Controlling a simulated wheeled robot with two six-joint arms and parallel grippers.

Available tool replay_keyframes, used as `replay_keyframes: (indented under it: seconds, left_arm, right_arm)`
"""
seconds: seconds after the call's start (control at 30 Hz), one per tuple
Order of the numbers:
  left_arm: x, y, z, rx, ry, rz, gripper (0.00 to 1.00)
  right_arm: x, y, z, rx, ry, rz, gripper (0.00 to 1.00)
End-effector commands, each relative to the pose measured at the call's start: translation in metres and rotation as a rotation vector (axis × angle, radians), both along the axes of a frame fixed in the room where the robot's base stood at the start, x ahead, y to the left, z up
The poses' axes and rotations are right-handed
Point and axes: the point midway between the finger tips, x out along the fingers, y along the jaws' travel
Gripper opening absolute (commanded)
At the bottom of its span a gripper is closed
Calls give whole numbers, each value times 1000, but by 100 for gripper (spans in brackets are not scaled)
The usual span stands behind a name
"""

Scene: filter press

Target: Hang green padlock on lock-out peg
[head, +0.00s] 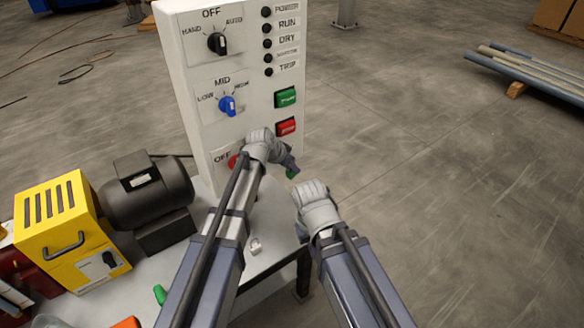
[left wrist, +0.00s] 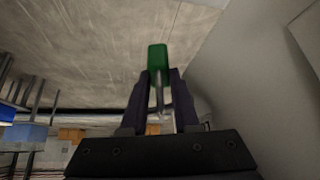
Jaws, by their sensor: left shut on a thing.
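The green padlock (left wrist: 157,57) shows in the left wrist view with its body beyond the fingertips and its metal shackle between them. My left gripper (left wrist: 160,100) is shut on the shackle. In the head view, the left gripper (head: 289,163) is at the lower right edge of the white control panel (head: 202,105), and a small green bit of the padlock (head: 292,173) shows below it. I cannot make out the lock-out peg; my left arm covers part of the lower panel. My right wrist is right of the panel, over the floor; its fingers are hidden.
A red knob (head: 233,160) is partly behind my left arm. A grey-white fitting (head: 255,246), a green piece (head: 159,294) and an orange piece (head: 127,323) lie on the table (head: 205,240). A motor (head: 146,190) and yellow box (head: 65,230) stand left.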

Motion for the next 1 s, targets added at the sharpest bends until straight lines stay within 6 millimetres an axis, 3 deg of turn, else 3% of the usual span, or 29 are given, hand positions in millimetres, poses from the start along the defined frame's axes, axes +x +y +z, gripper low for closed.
replay_keyframes:
  seconds: [0.03, 0.47, 0.5, 0.8, 1.0]
  left_arm:
    - [17, 3, 0, -3, -14, 19, 0]
    - [18, 4, -1, -2, -14, 20, 0]
    - [18, 4, 0, -2, -14, 21, 30]
    - [17, 4, 2, -3, -13, 21, 64]
    - [9, 8, 16, -2, -16, 19, 64]
  right_arm:
    - [0, 0, -2, 0, 0, 0, 0]
    - [0, 0, -2, 0, 0, 0, 0]
    - [0, 0, -2, 0, 0, 0, 0]
    - [0, 0, 0, 0, 0, 0, 0]
    - [0, 0, 14, 0, 0, 0, 0]
